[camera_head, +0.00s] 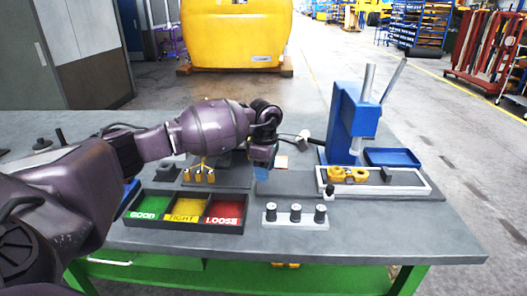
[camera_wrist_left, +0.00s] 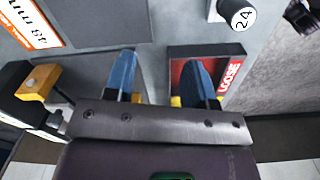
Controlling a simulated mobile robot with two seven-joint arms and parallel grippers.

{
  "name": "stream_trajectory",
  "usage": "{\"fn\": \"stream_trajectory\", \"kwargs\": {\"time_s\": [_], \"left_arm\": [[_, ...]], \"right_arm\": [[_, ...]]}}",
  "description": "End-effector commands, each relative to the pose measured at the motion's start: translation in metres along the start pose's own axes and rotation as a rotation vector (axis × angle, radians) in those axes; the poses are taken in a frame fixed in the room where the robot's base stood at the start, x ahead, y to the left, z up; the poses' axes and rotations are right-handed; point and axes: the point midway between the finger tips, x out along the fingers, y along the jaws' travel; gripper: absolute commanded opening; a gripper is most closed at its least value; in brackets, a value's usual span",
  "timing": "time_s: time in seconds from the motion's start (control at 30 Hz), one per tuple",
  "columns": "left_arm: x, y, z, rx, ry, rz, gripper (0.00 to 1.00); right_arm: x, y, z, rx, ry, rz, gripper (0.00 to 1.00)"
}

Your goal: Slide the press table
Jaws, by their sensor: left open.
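The blue press (camera_head: 345,125) stands at the right of the workbench with a lever at its upper right. At its foot is the low pale press table (camera_head: 415,190), a long plate with yellow castings (camera_head: 347,174) on it and a small black knob (camera_head: 329,190) at its front left. My left gripper (camera_head: 263,174) points down left of the press, apart from the press table. In the left wrist view its two blue fingers (camera_wrist_left: 158,62) are spread with nothing between them. The press table does not clearly show in that view. My right gripper is not in view.
A black tray (camera_head: 184,228) with green, yellow and red compartments lies at the front. Its red compartment (camera_wrist_left: 205,54) shows beside a finger in the wrist view. A block with black plugs (camera_head: 296,222) stands right of it. A blue tray (camera_head: 392,157) lies behind the press table.

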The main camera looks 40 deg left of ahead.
Motion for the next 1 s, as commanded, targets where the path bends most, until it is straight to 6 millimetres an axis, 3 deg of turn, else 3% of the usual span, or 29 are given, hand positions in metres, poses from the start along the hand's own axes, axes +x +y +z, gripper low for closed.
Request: {"fn": "stream_trajectory", "kwargs": {"time_s": [0.2,0.4,0.87,1.0], "left_arm": [[-0.033,0.000,0.000,0.000,0.001,0.002,0.50],[-0.050,0.000,-0.001,-0.001,0.001,0.000,0.50],[-0.055,0.000,0.000,0.000,0.001,0.001,0.50],[-0.057,0.009,-0.001,-0.001,0.011,0.025,0.50]], "right_arm": [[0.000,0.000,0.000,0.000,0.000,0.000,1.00],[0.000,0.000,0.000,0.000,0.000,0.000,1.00],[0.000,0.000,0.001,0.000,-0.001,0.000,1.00],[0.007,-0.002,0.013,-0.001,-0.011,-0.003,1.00]]}}
